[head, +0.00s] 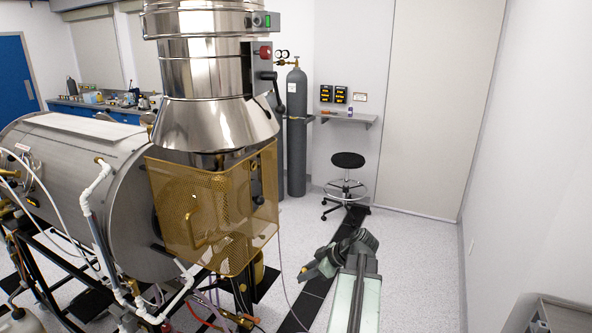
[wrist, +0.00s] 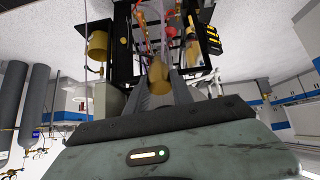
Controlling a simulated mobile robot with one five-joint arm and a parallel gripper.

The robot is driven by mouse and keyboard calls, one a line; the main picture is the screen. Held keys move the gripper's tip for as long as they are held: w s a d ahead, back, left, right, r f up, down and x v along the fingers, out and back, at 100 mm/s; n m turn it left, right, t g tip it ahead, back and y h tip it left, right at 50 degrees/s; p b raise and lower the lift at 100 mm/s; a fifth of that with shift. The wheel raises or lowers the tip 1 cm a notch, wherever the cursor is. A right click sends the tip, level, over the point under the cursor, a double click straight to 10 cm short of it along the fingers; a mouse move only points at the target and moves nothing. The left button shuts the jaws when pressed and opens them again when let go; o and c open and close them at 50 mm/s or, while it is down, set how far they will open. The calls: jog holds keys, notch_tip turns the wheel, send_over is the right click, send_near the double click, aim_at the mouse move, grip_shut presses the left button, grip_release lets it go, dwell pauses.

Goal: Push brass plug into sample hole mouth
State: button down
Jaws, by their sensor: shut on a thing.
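The brass plug (wrist: 157,72) shows in the wrist view as a rounded brass piece between the two grey fingers. My gripper (wrist: 160,88) is shut on it. In the head view my gripper (head: 305,272) is at the end of my bent arm, low and to the right of the burner's mesh guard, with a gap between them. I cannot pick out the sample hole mouth in either view.
A steel burner chamber (head: 110,195) with a gold mesh guard (head: 212,215) fills the left. Hoses and a black frame (wrist: 122,45) are near the gripper. A stool (head: 347,170) and gas cylinder (head: 297,130) stand behind. Floor at right (head: 425,270) is clear.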

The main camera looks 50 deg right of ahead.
jog(key=w+r+t+y+p, duration=0.2)
jog(key=r+t, duration=0.4)
jog(key=r, duration=1)
jog(key=w+r+n+t+y+p, duration=0.1)
jog(key=r+t, duration=0.6)
jog(key=r, duration=0.9)
jog(key=shift+w+d+r+y+p, duration=0.35)
jog(key=shift+w+y+p, duration=0.35)
jog(key=shift+w+p, duration=0.5)
jog(key=shift+s+f, duration=0.1)
jog(key=shift+f, duration=0.1)
jog(key=shift+w+a, duration=0.2)
jog(key=shift+w, duration=0.75)
jog(key=shift+w+a, duration=0.25)
jog(key=shift+w, duration=0.7)
jog(key=shift+w+a, duration=0.2)
jog(key=shift+w, duration=0.75)
jog(key=shift+w, duration=0.2)
jog(key=shift+w+a, duration=0.25)
jog(key=shift+w, duration=0.6)
jog(key=shift+w+a, duration=0.2)
jog(key=shift+w, duration=0.65)
jog(key=c, duration=1)
grip_release()
jog(key=shift+c, duration=0.2)
